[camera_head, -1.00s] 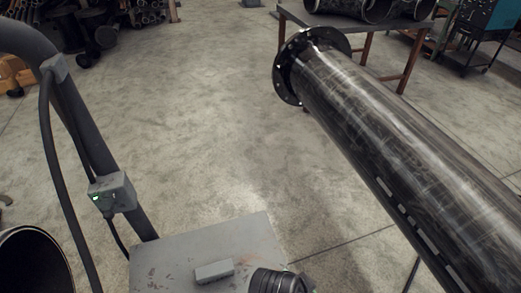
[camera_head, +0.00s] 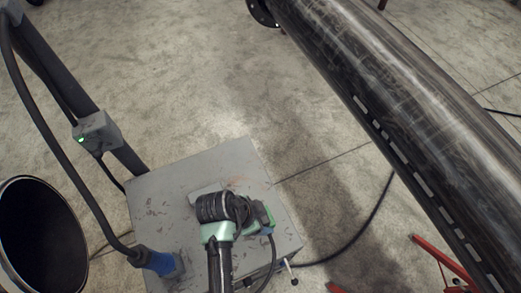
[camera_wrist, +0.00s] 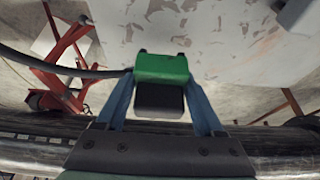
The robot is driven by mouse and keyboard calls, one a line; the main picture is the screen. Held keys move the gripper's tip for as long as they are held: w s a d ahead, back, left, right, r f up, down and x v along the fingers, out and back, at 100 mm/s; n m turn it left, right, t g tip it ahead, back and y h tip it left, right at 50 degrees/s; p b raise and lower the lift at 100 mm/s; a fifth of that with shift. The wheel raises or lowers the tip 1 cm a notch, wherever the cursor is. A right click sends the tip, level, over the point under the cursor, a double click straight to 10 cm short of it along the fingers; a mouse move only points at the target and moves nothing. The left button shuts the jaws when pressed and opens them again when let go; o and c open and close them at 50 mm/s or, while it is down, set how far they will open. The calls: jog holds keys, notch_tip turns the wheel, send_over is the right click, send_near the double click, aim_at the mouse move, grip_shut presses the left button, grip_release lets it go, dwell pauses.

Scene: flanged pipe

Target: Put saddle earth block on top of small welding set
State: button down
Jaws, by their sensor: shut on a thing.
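My gripper (camera_wrist: 160,88) is shut on a green and black block (camera_wrist: 162,68), which I take to be the saddle earth block. Its blue fingers stand on either side of the block. A grey box with worn, chipped paint (camera_head: 165,190) stands low in the head view and looks like the small welding set. Its chipped top (camera_wrist: 215,35) fills the upper wrist view behind the block. In the head view my arm reaches over the box's top, and the gripper is largely hidden. I cannot tell whether the block touches the top.
A raised grey handle or plate (camera_head: 205,193) lies on the box top. A blue plug (camera_head: 155,261) with a thick cable sits at its left front. A large dark pipe (camera_head: 400,110) runs along the right, with red stands (camera_head: 445,258) below. An open pipe end (camera_head: 40,235) is at left.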

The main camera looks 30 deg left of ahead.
jog(key=shift+w+a+f, duration=0.1)
jog(key=shift+f, duration=2.05)
jog(key=shift+f, duration=0.2)
grip_release()
jog(key=shift+r, duration=0.1)
jog(key=v, duration=1.2)
jog(key=shift+r, duration=0.1)
